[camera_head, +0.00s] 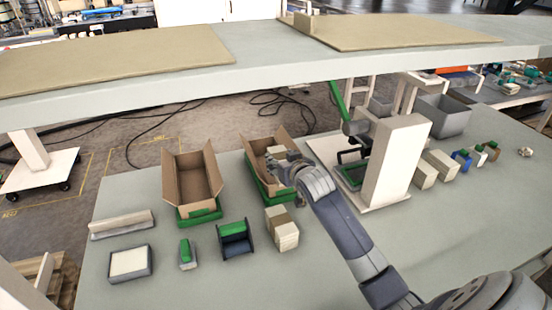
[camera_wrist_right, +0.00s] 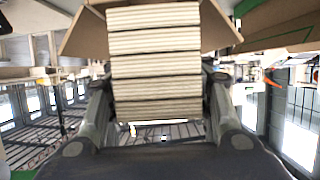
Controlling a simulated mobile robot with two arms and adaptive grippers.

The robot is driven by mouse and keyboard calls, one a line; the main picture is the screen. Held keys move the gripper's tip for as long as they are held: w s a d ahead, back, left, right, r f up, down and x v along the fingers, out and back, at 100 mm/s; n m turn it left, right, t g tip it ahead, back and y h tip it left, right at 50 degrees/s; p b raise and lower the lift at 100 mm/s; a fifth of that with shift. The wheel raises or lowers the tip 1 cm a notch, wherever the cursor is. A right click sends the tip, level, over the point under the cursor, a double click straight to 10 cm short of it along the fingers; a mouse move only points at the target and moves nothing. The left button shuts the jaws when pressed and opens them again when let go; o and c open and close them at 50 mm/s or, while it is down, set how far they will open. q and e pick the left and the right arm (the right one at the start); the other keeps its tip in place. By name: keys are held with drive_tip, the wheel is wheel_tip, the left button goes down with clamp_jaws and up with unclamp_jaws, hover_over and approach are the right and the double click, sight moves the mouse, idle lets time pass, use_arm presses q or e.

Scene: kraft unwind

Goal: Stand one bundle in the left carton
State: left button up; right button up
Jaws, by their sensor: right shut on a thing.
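Two open brown cartons in green-edged trays stand on the grey-green table: the left carton (camera_head: 193,178) and the right carton (camera_head: 258,148). My right gripper (camera_head: 283,161) is over the right carton's opening, apart from the left carton. It is shut on a pale layered bundle (camera_wrist_right: 156,62), which fills the space between its fingers in the right wrist view; a small part of it (camera_head: 275,150) shows in the head view. The bundle's lower end in the carton is hidden. Another bundle (camera_head: 287,239) stands on the table in front. My left gripper is not in view.
In front of the cartons are a white-topped tray (camera_head: 129,262), a small green-topped block (camera_head: 185,252) and a dark holder (camera_head: 236,243). A white post stand (camera_head: 396,160) rises right of the right carton. More bundles (camera_head: 424,175) stand beyond it. A raised shelf (camera_head: 265,65) spans the back.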

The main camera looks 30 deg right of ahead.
sight(278, 150)
drive_tip(key=w, duration=0.1)
drive_tip(key=w+d, duration=0.1)
drive_tip(key=w, duration=0.2)
drive_tip(key=shift+w+d+p, duration=0.3)
drive_tip(key=shift+d, duration=0.05)
drive_tip(key=shift+w+d+f, duration=0.15)
drive_tip(key=shift+w+d, duration=0.15)
drive_tip(key=shift+w, duration=0.15)
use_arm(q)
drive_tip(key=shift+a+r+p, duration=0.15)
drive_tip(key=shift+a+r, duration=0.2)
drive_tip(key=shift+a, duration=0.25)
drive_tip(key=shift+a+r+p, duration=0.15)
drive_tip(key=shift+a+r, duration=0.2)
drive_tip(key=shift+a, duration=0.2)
use_arm(e)
drive_tip(key=shift+f, duration=2.4)
drive_tip(key=o, duration=1.1)
